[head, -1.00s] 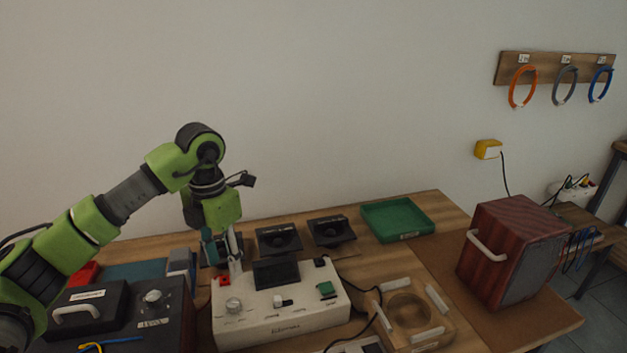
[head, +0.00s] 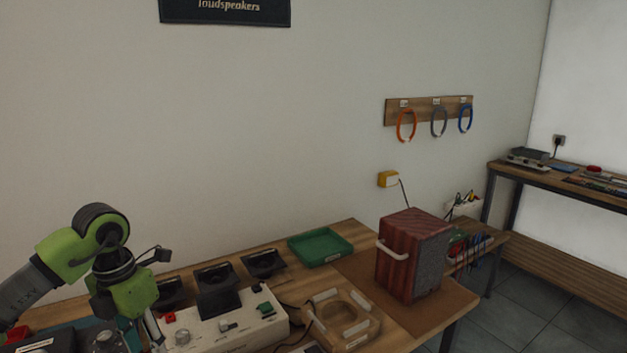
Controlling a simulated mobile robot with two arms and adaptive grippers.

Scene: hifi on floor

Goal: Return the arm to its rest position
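My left arm comes in from the left with green and grey links. Its gripper (head: 146,328) points down at the left end of the white device (head: 225,328), near that device's red button. The fingers are small and partly hidden, so I cannot tell whether they are open or shut. I see nothing clearly held. My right arm and gripper are not in view.
Black speaker drivers (head: 262,262) stand behind the device. A green tray (head: 320,246) lies at the back edge. A wooden fixture (head: 343,318) and a red-brown speaker box (head: 412,254) stand to the right. Coloured cable loops (head: 439,122) hang on the wall.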

